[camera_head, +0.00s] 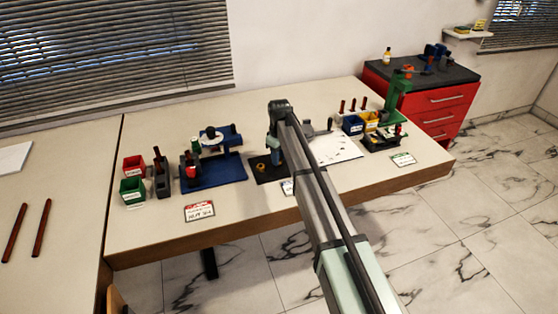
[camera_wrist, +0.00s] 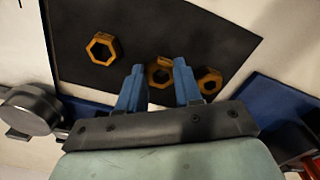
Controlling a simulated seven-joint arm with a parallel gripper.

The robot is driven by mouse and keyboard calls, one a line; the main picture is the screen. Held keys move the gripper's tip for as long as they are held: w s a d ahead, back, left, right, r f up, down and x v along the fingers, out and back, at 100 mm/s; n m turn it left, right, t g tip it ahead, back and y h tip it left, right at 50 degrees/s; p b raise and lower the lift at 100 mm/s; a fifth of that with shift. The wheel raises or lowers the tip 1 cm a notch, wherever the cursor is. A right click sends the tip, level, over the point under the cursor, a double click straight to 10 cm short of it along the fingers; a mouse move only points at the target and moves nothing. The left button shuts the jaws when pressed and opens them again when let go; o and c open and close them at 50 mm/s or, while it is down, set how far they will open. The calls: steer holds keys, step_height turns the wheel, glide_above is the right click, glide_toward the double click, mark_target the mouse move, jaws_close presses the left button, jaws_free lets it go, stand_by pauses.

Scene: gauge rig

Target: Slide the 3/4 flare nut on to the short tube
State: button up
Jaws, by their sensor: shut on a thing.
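Three brass-coloured hex nuts show in the wrist view over a black mat (camera_wrist: 205,35): one at upper left (camera_wrist: 102,48), a middle nut (camera_wrist: 160,72), and one at right (camera_wrist: 209,82). I cannot read their sizes. My gripper (camera_wrist: 159,67) has its blue fingers on either side of the middle nut and is shut on it. The fingers cover part of that nut. In the head view my arm hides most of the gripper; one nut (camera_head: 262,166) shows on the mat. Reddish tubes stand upright at the back right (camera_head: 342,105); which is the short tube I cannot tell.
A blue fixture base (camera_head: 222,172) with a clamp stands left of the mat. Red (camera_head: 133,167) and green (camera_head: 132,190) bins are further left. A white sheet (camera_head: 338,148), small bins and a green stand (camera_head: 396,95) are to the right. The table front is mostly clear.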

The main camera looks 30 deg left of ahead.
step_height(320, 180, up, 7)
steer(key=s+d+r+m, duration=0.1)
steer(key=s+d+m, duration=0.3)
steer(key=d+m, duration=0.1)
steer(key=s+d+m, duration=0.1)
steer(key=d+m, duration=0.4)
steer(key=d, duration=1.8)
steer(key=s+d+m, duration=0.2)
steer(key=d+m, duration=0.2)
steer(key=d, duration=2)
steer(key=s+a+r+n, duration=0.2)
steer(key=s+a+n, duration=0.2)
steer(key=a, duration=2.2)
steer(key=s+a+r+n, duration=0.2)
steer(key=a+n, duration=0.4)
steer(key=a, duration=2)
steer(key=s+a+r+n, duration=0.2)
steer(key=s+a+n, duration=0.3)
steer(key=a, duration=2.1)
steer(key=shift+s+a+n, duration=0.15)
steer(key=shift+s+n, duration=0.15)
steer(key=shift+n, duration=0.3)
steer(key=shift+w+a+r+n, duration=0.1)
steer(key=shift+w+a+n, duration=0.15)
steer(key=shift+n, duration=1.65)
